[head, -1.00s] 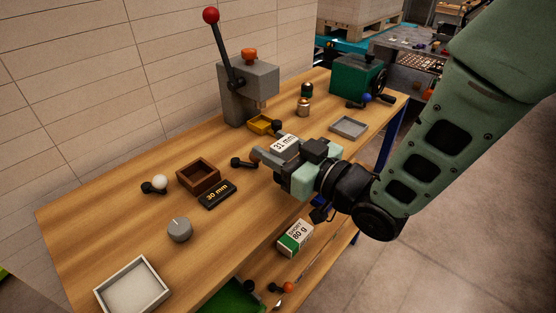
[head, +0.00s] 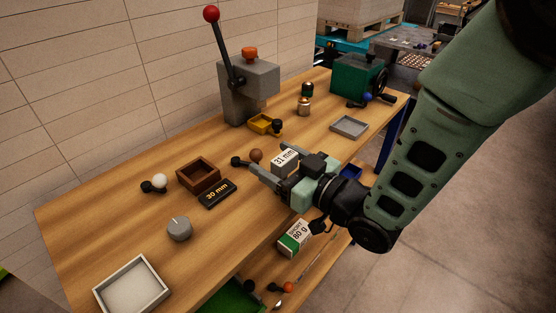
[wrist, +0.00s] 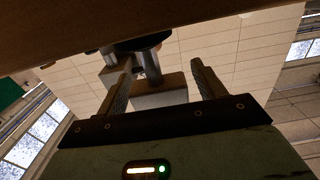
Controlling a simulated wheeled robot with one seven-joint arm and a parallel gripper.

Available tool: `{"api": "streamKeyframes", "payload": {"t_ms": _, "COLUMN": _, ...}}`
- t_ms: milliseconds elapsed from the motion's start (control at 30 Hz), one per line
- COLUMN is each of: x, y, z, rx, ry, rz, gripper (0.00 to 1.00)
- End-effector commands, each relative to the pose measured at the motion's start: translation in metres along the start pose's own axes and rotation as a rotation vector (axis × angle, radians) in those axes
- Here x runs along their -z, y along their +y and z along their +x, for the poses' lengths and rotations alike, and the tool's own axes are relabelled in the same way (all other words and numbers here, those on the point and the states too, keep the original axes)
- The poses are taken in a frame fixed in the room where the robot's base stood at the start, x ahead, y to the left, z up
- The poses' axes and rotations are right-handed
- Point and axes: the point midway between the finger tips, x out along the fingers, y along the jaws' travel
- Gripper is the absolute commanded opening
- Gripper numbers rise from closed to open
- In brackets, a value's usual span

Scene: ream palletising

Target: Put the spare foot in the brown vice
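A brown open-topped box (head: 186,182), the only clearly brown holder, sits on the bench with a black "30 mm" plate (head: 216,194) in front. My gripper (head: 252,157) is low over the bench to its right, its fingers apart. A white "31 mm" label (head: 285,158) shows at the gripper. In the wrist view, a dark disc (wrist: 140,43) and metal stem (wrist: 150,62) show near the fingertips (wrist: 161,64). I cannot tell which piece is the spare foot.
A white-ball piece (head: 158,181), grey knob (head: 179,229) and pale tray (head: 130,288) lie left.

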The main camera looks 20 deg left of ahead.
Motion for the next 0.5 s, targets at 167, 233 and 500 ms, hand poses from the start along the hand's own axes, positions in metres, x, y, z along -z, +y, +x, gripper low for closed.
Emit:
{"api": "streamKeyframes", "payload": {"t_ms": 167, "x": 0.0, "y": 0.0, "z": 0.0, "rx": 0.0, "ry": 0.0, "rz": 0.0, "gripper": 0.69}}
{"api": "streamKeyframes", "payload": {"t_ms": 233, "x": 0.0, "y": 0.0, "z": 0.0, "rx": 0.0, "ry": 0.0, "rz": 0.0, "gripper": 0.69}}
{"api": "streamKeyframes", "payload": {"t_ms": 500, "x": -0.003, "y": 0.001, "z": -0.024, "rx": -0.003, "ry": -0.002, "rz": 0.002, "gripper": 0.69}}
